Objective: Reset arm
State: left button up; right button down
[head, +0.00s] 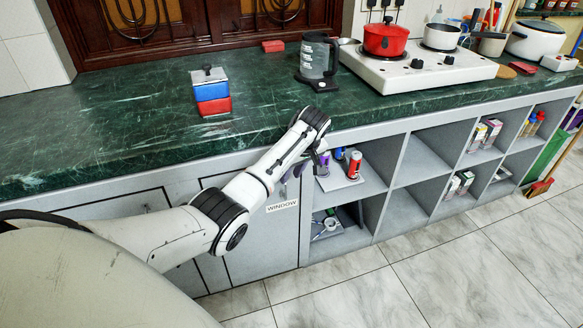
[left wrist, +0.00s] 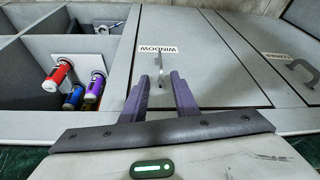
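My left arm reaches in from the lower left in the head view, with its wrist in front of the counter edge. My left gripper (head: 291,181) hangs below the wrist, in front of the grey cabinet front. In the left wrist view its two purple fingers (left wrist: 160,90) are apart with nothing held between them. A metal door handle (left wrist: 160,67) shows just beyond the fingertips, near the label "WINDOW" (left wrist: 157,50). I cannot tell whether the fingers touch the handle. My right gripper is not in view.
Open shelves (head: 410,165) hold several cans, including a red can (left wrist: 57,76). The tiled floor (head: 440,265) in front is clear.

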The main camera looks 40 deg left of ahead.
pick_arm(q)
jog(key=shift+s+d+r, duration=0.1)
jog(key=shift+d+r, duration=0.05)
jog(key=shift+r, duration=0.2)
dwell(0.3)
jog(key=s+d+f+m+t+h+p, duration=0.2)
jog(key=s+d+f+m+t+h, duration=0.15)
jog(key=s+d+f+m, duration=0.9)
jog(key=s+d+r+m+t+h, duration=0.2)
jog(key=s+d+m+t+h, duration=0.1)
jog(key=s+d, duration=1.1)
jog(key=s, duration=0.4)
jog(key=shift+r, duration=0.15)
jog(key=shift+m+t+h, duration=0.25)
